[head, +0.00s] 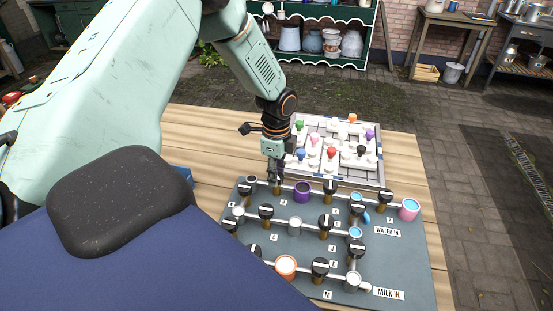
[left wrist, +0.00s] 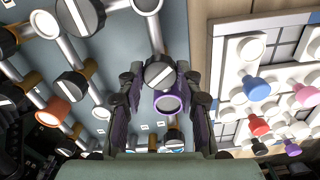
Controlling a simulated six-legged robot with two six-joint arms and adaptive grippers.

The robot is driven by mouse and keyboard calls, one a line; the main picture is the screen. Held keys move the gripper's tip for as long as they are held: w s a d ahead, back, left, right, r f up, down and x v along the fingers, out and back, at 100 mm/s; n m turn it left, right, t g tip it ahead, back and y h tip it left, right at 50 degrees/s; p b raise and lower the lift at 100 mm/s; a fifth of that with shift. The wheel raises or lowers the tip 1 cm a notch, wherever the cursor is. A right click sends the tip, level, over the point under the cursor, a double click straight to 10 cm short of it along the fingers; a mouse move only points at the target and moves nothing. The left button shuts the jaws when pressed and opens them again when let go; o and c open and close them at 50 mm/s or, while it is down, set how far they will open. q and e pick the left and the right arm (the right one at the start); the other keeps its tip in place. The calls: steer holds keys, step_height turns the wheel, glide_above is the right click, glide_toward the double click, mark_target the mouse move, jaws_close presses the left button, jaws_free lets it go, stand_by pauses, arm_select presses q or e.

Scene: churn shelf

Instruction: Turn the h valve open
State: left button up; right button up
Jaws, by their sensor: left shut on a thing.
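The dark grey valve board (head: 400,255) lies on the wooden table with several black knobs on pipes. My left gripper (head: 276,182) reaches down to a knob at the board's far edge, left of the purple cup (head: 302,191). In the left wrist view its fingers (left wrist: 160,82) stand on both sides of a black valve knob (left wrist: 158,70) with a white stripe and are shut on it. The stripe runs diagonally. The purple cup (left wrist: 168,103) shows just below that knob. I cannot read the h label, so which knob is h is unclear. My right gripper is not in view.
Behind the board a white puzzle tray (head: 378,175) holds coloured pegs. Other knobs, such as one (head: 330,187) right of the purple cup, stand close by. An orange cup (head: 285,266) and a pink cup (head: 408,209) are on the board. The table's right strip is bare.

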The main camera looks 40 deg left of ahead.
arm_select(q)
steer(key=n+p, duration=0.1)
steer(key=n, duration=0.1)
steer(key=n+p, duration=0.3)
steer(key=n, duration=0.1)
steer(key=shift+r, duration=0.25)
steer(key=n+p, duration=0.2)
steer(key=n, duration=0.2)
steer(key=shift+w, duration=0.15)
steer(key=shift+f+n+p, duration=0.1)
steer(key=shift+n+p, duration=0.2)
steer(key=shift+n, duration=0.2)
steer(key=o, duration=1.2)
steer(key=shift+c, duration=0.2)
steer(key=shift+f, duration=0.1)
step_height(320, 180, up, 12)
steer(key=shift+d, duration=0.1)
